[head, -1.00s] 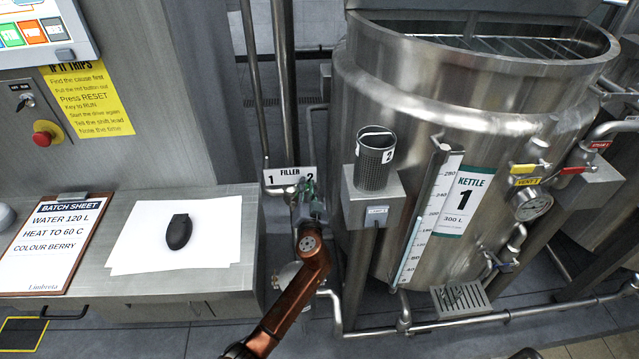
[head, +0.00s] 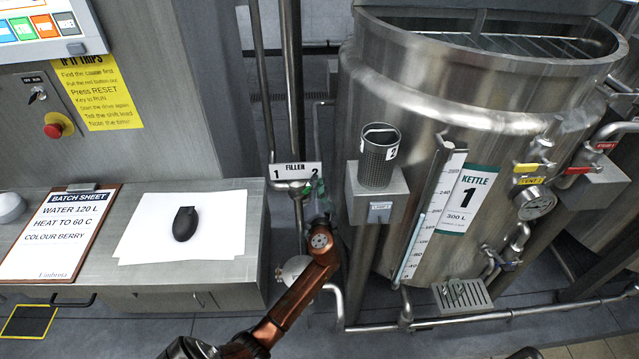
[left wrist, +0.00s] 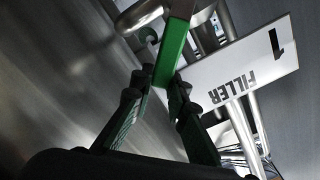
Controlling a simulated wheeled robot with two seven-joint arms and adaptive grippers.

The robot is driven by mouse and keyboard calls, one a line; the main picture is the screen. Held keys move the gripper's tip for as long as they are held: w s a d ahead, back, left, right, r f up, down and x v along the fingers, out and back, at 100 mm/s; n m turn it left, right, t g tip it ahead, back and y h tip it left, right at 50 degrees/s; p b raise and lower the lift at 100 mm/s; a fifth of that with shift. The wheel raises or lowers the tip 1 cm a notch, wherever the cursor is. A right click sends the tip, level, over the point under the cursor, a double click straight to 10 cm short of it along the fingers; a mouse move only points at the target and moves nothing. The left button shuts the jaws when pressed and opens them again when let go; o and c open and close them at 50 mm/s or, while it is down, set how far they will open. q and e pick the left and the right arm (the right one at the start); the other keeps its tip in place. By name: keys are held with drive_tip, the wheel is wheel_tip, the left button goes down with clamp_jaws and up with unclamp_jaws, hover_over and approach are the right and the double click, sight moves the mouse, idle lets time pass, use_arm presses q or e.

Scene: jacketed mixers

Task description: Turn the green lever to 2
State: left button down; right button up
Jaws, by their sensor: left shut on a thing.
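The green lever (left wrist: 173,48) shows in the left wrist view as a flat green bar, its lower end between my left gripper's fingertips. My left gripper (left wrist: 163,88) is shut on it. In the head view, my left gripper (head: 319,206) is just below the right part of the FILLER sign (head: 294,171), near its 2. That sign has 1 at its left and 2 at its right. In the head view the lever is mostly hidden by my gripper. My right gripper is not in view.
Kettle 1 (head: 385,110) stands to the right, with a perforated cup (head: 378,160) on a bracket beside my gripper. Vertical pipes (head: 293,90) rise behind the sign. A bench (head: 235,215) with a batch sheet (head: 62,235) and a black object (head: 185,223) is at left.

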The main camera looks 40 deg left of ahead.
use_arm(q)
drive_tip(key=c, duration=1.8)
unclamp_jaws()
drive_tip(key=shift+d+f, duration=0.1)
drive_tip(key=shift+c, duration=0.2)
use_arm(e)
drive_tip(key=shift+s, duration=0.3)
use_arm(q)
drive_tip(key=v, duration=1.2)
